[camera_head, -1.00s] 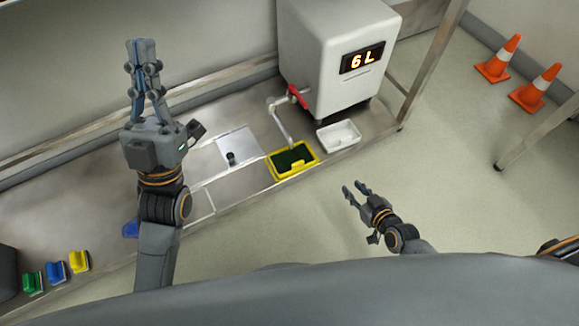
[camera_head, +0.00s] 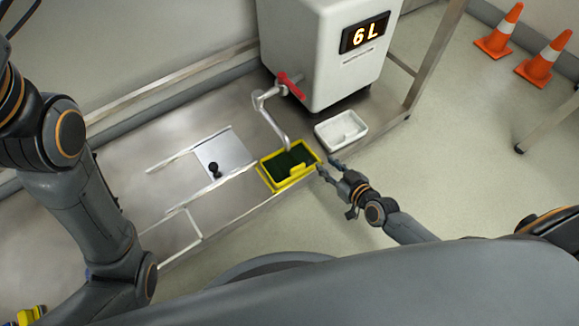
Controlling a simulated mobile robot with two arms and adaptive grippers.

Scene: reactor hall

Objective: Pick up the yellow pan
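The yellow pan (camera_head: 297,172), a small rectangular tray with a dark green inside, sits on the steel bench by its front edge, below the end of a bent metal spout. My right gripper (camera_head: 329,167) is open and empty, just right of the pan's right end. Its fingers point toward the pan, and a finger looks very close to the rim; I cannot tell whether they touch. My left arm fills the left side of the picture, and its gripper is out of view.
A white dispenser (camera_head: 330,75) reading "6 L", with a red-handled tap (camera_head: 290,84), stands behind. A white tray (camera_head: 341,129) lies right of the pan. A metal plate with a black knob (camera_head: 214,169) lies left. Orange cones (camera_head: 498,38) stand on the floor at right.

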